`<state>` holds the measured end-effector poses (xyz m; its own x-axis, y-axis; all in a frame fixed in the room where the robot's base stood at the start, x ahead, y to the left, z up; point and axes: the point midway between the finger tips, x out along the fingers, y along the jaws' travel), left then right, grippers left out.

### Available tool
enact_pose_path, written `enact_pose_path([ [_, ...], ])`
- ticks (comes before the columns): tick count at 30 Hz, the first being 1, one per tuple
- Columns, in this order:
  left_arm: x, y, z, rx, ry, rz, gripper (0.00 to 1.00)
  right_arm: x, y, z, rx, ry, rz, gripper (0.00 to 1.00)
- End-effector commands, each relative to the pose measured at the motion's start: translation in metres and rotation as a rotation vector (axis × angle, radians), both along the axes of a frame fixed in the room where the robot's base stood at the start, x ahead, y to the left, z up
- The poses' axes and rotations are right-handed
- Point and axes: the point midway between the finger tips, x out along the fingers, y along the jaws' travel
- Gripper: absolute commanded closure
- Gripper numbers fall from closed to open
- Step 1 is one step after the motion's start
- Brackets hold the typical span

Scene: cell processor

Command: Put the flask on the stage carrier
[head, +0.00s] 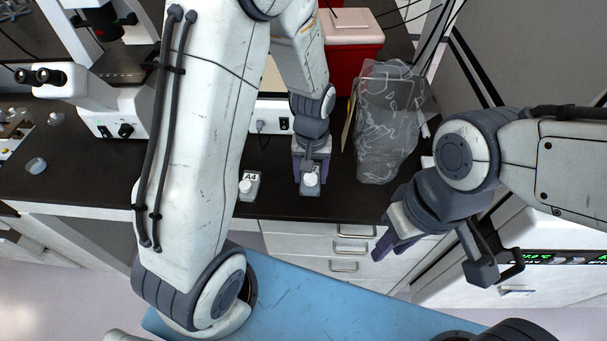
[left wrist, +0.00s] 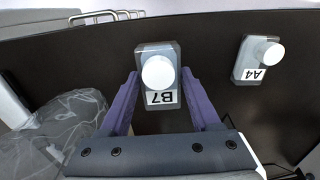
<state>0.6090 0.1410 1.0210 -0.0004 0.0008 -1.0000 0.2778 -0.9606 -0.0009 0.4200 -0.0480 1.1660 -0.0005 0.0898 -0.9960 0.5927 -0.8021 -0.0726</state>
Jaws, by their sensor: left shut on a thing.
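A clear flask with a white cap, labelled B7 (left wrist: 158,78), stands between the purple fingers of my left gripper (left wrist: 160,95) in the left wrist view. In the head view my left gripper (head: 311,172) is shut on this flask (head: 311,189) near the front edge of the black bench. A second capped flask, labelled A4 (head: 249,186), stands apart to its left; it also shows in the left wrist view (left wrist: 257,60). My right gripper (head: 391,243) hangs in front of the bench; its finger gap is unclear. I cannot make out the stage carrier.
A white microscope (head: 120,105) stands at the left on the black bench (head: 90,165), partly behind my left arm. A crumpled clear bag (head: 388,120) lies right of the left gripper, by a red bin (head: 345,50). White drawers (head: 310,240) are below.

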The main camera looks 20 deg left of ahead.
Motion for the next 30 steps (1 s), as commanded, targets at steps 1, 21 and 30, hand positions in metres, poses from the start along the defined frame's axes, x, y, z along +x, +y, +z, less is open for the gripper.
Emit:
enact_pose_path([
  [1,0.005,0.008,-0.004,0.000,0.003,0.005,1.00,0.000,0.000,0.005,0.000,0.000,0.000,0.67],
  [21,0.017,0.024,-0.058,0.000,-0.001,-0.002,1.00,0.000,0.000,0.021,0.000,0.000,-0.001,0.67],
  [30,0.017,0.024,-0.062,0.000,-0.001,-0.001,1.00,0.000,0.000,0.016,0.000,0.000,-0.001,0.67],
])
